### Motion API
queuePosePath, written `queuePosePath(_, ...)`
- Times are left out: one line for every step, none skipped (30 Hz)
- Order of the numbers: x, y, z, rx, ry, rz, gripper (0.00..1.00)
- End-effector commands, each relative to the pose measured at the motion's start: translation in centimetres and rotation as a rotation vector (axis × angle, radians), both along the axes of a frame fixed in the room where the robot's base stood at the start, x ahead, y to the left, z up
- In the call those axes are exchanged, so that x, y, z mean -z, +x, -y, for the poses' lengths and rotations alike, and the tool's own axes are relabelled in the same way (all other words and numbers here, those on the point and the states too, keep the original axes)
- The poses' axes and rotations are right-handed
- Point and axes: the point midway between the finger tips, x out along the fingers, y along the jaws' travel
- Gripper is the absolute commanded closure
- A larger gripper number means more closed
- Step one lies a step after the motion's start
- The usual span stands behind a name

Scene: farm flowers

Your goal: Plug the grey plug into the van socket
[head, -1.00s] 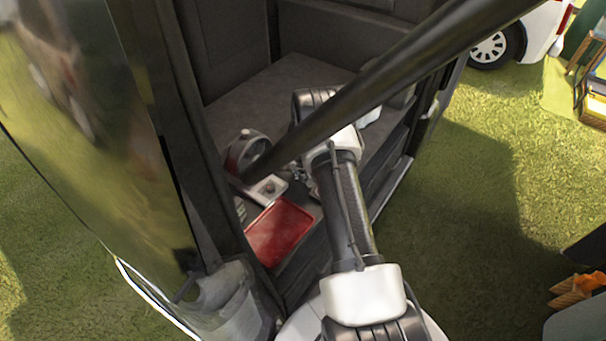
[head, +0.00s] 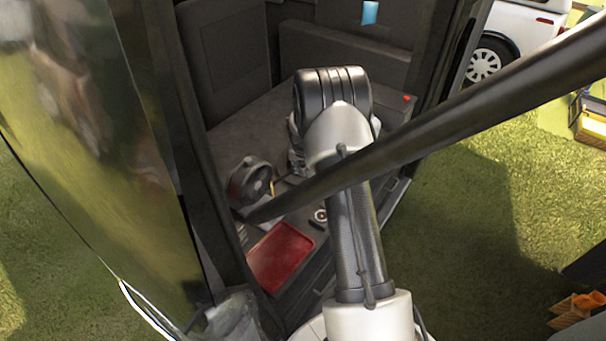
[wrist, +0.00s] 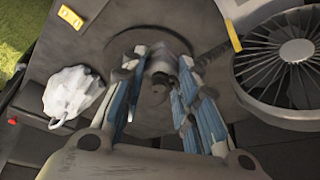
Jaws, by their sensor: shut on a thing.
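In the wrist view my gripper (wrist: 162,82) points down over a dark surface inside the van, its blue-lined fingers on both sides of a small grey piece, which looks like the grey plug (wrist: 160,64). In the head view my arm hides most of the gripper and the plug.
A round fan (wrist: 292,55) stands close on the right in the wrist view. A crumpled white bag (wrist: 72,94) and a yellow plate (wrist: 70,17) lie left. In the head view a red tray (head: 281,256) lies near the van's edge, and a dark bar crosses before my arm.

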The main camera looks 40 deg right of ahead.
Motion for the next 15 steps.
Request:
queuePosePath(-1.0, 0.0, 0.0, 0.0, -0.001, 0.001, 0.93)
queuePosePath(-1.4, 0.0, 0.0, 0.0, -0.001, 0.001, 0.93)
queuePosePath(-1.9, 0.0, 0.0, 0.001, -0.001, 0.002, 0.93)
queuePosePath(-2.2, 0.0, 0.0, 0.001, 0.0, 0.001, 0.93)
queuePosePath(-2.5, 0.0, 0.0, 0.001, 0.0, 0.0, 0.93)
queuePosePath(-2.8, 0.0, 0.0, 0.001, 0.001, -0.001, 0.93)
queuePosePath(-3.0, 0.0, 0.0, 0.001, 0.001, -0.001, 0.93)
queuePosePath(-3.1, 0.0, 0.0, 0.001, 0.001, -0.001, 0.93)
queuePosePath(-3.3, 0.0, 0.0, 0.001, 0.0, 0.0, 0.93)
queuePosePath(-3.4, 0.0, 0.0, 0.001, 0.0, 0.0, 0.93)
queuePosePath(-3.5, 0.0, 0.0, 0.001, 0.0, 0.0, 0.93)
queuePosePath(-3.6, 0.0, 0.0, 0.0, 0.0, 0.0, 0.93)
queuePosePath(-3.6, 0.0, 0.0, 0.0, 0.0, 0.0, 0.93)
queuePosePath(-3.6, 0.0, 0.0, 0.0, 0.0, 0.0, 0.93)
queuePosePath(-3.6, 0.0, 0.0, 0.0, 0.001, -0.001, 0.93)
